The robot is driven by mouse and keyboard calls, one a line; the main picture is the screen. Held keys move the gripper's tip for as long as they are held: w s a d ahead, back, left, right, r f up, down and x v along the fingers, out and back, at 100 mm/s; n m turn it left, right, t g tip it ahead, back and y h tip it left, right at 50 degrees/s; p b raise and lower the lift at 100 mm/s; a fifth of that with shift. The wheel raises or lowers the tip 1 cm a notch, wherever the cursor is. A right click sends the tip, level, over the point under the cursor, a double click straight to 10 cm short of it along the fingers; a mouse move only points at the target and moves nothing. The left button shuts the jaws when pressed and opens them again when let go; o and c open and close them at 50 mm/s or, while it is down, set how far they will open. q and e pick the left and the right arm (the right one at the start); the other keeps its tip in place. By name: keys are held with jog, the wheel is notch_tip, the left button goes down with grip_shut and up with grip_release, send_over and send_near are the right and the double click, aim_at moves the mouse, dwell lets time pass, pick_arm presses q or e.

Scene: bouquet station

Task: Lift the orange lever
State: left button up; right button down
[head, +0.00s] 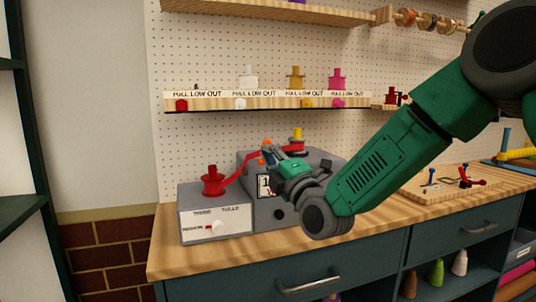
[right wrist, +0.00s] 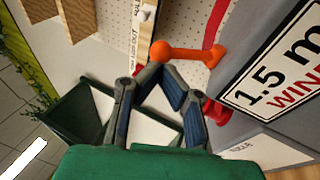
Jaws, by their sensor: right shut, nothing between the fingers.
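The orange lever (right wrist: 188,53) shows in the right wrist view as a bar with a rounded knob at each end, beside the grey box (right wrist: 240,45). In the head view only small orange parts (head: 266,144) of it show; my gripper and arm hide some of that area. My right gripper (right wrist: 160,72) is shut and empty. Its fingertips are just below the lever's left knob in the wrist view; I cannot tell whether they touch. In the head view the right gripper (head: 268,154) is in front of the grey box. My left gripper is not in view.
A red spool (head: 213,182) with a red arm stands on a white-fronted box (head: 215,222), left of the gripper. A yellow-topped post (head: 298,135) rises behind. A shelf (head: 270,101) with coloured knobs runs above. A wooden board (head: 425,187) lies on the counter at right.

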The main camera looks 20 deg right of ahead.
dwell(0.3)
jog(key=w+r+g+p, duration=0.1)
jog(key=g+p, duration=0.1)
jog(key=p, duration=0.4)
jog(key=w+r+m+g+h+p, duration=0.1)
jog(key=w+r+g+p, duration=0.1)
jog(key=p, duration=0.5)
jog(key=w+r+g+h+p, duration=0.1)
jog(key=g+p, duration=0.3)
jog(key=p, duration=0.2)
jog(key=shift+w+a+r+m, duration=0.15)
jog(key=shift+w+r+m, duration=0.15)
jog(key=shift+w+m, duration=0.1)
jog(key=shift+w+g+p, duration=0.25)
jog(key=shift+g+p, duration=0.15)
jog(key=shift+p, duration=0.1)
jog(key=shift+w+f, duration=0.15)
jog(key=shift+f, duration=0.3)
jog(key=shift+r+p, duration=0.55)
jog(key=shift+r, duration=0.4)
